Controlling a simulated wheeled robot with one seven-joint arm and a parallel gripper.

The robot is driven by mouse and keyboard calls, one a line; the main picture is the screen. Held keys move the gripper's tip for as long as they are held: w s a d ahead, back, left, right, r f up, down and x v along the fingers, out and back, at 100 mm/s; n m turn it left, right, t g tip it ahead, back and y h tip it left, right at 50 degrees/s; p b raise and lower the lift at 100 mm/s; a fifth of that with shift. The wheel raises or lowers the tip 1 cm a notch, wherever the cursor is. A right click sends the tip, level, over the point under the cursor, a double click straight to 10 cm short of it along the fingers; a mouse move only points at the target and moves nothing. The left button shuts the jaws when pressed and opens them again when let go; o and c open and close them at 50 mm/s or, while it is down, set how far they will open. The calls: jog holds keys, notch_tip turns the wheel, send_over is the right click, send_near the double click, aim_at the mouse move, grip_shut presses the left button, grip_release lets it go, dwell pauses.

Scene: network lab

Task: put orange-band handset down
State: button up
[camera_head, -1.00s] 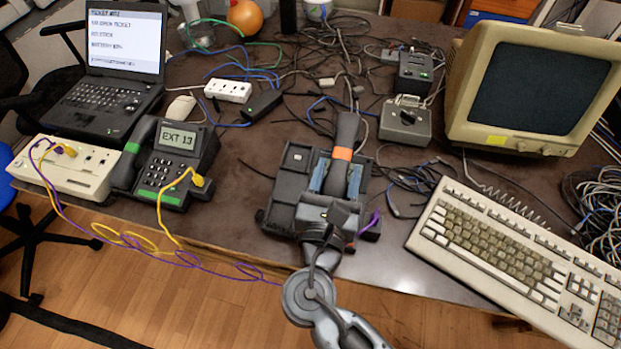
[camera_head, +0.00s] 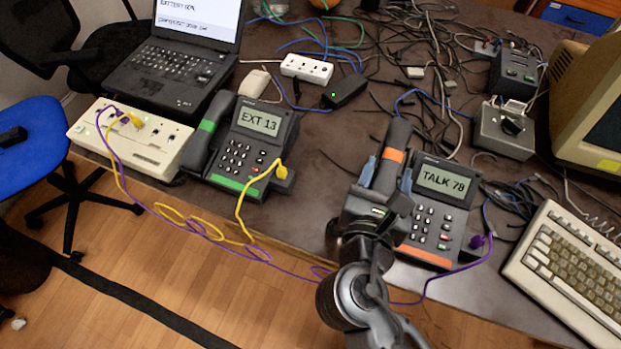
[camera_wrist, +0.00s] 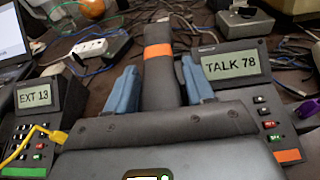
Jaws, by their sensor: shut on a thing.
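My gripper (camera_head: 387,172) is shut on the dark orange-band handset (camera_head: 397,134), with a blue finger on each side. The handset stretches away from my gripper and also shows in the wrist view (camera_wrist: 159,58). The orange-striped phone base (camera_head: 432,232) is just right of the handset, and its screen reads TALK 78. It also shows in the wrist view (camera_wrist: 270,98). The handset overlaps the left part of this base in the picture; I cannot tell whether they touch. My gripper hides the handset's near end and the base's left side.
A green-striped phone (camera_head: 245,150) reading EXT 13 stands left with its own handset (camera_head: 208,137). A beige box (camera_head: 135,140), laptop (camera_head: 175,65), grey switch box (camera_head: 505,132) and keyboard (camera_head: 575,265) surround it. Purple and yellow cables hang over the front edge. Bare desk lies between the phones.

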send_over(318, 203)
notch_tip(318, 203, down, 6)
jog(key=shift+w+f+b, duration=0.1)
jog(key=shift+f+b, duration=0.1)
jog(key=shift+b, duration=0.15)
jog(key=shift+f, duration=2)
jog(key=shift+f, duration=0.15)
jog(key=o, duration=1.1)
jog(key=shift+o, duration=0.2)
jog(key=shift+r, duration=0.2)
jog(key=v, duration=1.2)
jog(key=shift+b, duration=0.35)
